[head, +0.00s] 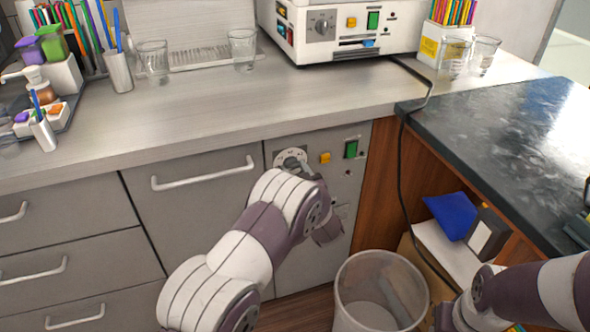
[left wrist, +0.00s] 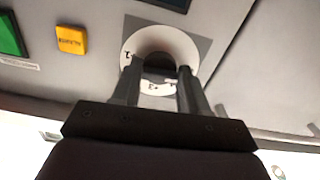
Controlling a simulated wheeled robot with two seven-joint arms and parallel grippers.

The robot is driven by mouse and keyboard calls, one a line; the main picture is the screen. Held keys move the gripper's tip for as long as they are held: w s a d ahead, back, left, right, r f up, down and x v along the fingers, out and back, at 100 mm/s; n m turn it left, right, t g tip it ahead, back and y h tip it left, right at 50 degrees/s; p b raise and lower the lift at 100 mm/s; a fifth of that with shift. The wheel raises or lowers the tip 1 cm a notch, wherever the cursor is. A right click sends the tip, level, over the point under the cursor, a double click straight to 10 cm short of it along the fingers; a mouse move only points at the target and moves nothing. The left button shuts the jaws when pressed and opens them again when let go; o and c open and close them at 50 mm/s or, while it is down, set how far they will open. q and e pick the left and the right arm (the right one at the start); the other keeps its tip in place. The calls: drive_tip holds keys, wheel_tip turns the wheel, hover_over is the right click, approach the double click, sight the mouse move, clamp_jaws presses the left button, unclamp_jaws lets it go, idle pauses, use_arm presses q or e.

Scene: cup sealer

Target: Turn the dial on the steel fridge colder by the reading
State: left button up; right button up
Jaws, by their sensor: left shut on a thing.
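The dial (head: 291,160) is a white disc with dark marks on the steel fridge front (head: 345,190), below the counter. In the left wrist view the dial (left wrist: 183,45) shows upside down, with a dark knob at its middle and a few printed numerals. My left gripper (left wrist: 158,78) is shut on this knob, one finger on each side. The fingers cover part of the scale, and I cannot read the setting. In the head view my left arm hides the fingertips and the panel below the dial. A dark display edge (left wrist: 165,4) shows at the top of the wrist view.
A yellow button (head: 325,158) and a green switch (head: 351,149) sit right of the dial. A clear bin (head: 345,300) stands in front of the fridge. A black cable (head: 401,190) hangs at the right. My right arm is at the lower right.

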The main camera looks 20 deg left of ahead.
use_arm(q)
drive_tip(key=m+p, duration=0.2)
drive_tip(key=m, duration=0.2)
drive_tip(key=shift+r+p, duration=0.15)
drive_tip(key=shift+p, duration=0.25)
drive_tip(key=m+p, duration=0.2)
drive_tip(key=m, duration=0.2)
drive_tip(key=shift+a+m, duration=0.1)
drive_tip(key=shift+m, duration=0.3)
drive_tip(key=m+p, duration=0.2)
drive_tip(key=m, duration=0.3)
drive_tip(key=shift+m+p, duration=0.75)
drive_tip(key=shift+m, duration=1.65)
drive_tip(key=shift+s, duration=0.1)
drive_tip(key=o, duration=1.1)
drive_tip(key=shift+c, duration=0.2)
